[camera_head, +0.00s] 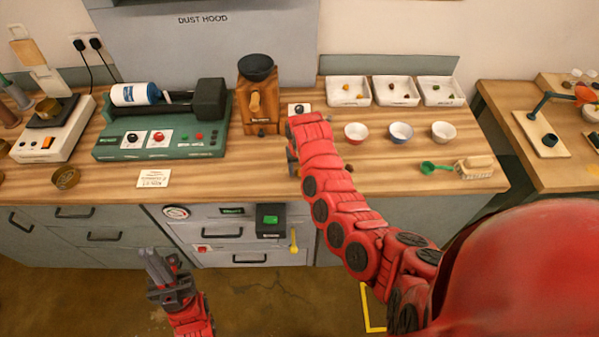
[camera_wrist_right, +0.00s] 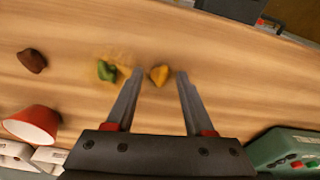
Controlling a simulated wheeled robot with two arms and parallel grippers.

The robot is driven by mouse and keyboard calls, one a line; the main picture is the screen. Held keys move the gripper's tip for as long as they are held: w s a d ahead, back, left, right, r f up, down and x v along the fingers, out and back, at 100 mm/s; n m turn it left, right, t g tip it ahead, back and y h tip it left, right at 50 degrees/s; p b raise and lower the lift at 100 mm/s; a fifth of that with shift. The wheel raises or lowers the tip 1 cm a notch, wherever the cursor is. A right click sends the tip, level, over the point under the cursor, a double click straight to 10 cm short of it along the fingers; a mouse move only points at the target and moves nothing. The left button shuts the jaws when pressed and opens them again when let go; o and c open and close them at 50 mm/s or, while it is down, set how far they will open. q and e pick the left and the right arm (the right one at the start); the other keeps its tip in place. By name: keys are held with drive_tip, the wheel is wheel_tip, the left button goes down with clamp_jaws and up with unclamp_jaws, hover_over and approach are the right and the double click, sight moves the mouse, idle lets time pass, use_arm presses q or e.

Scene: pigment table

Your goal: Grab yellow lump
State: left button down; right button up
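The yellow lump (camera_wrist_right: 159,75) lies on the wooden tabletop. In the right wrist view it sits between the tips of my right gripper (camera_wrist_right: 160,88), with a gap on both sides. That gripper is open and empty. A green lump (camera_wrist_right: 106,70) lies just left of the left fingertip, and a dark brown lump (camera_wrist_right: 32,60) lies further left. In the head view my right arm hides the yellow and green lumps, and the right gripper (camera_head: 292,161) is mostly covered. My left gripper (camera_head: 158,267) is low in front of the drawers, away from the tabletop; its finger opening is unclear.
A red bowl (camera_head: 356,132) stands right of my right arm, beside a blue bowl (camera_head: 400,133) and a cream bowl (camera_head: 444,132). White trays (camera_head: 348,103) with small lumps stand behind. A wooden grinder (camera_head: 259,105) and a green machine (camera_head: 160,140) stand to the left.

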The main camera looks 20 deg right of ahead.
clamp_jaws()
idle(0.3)
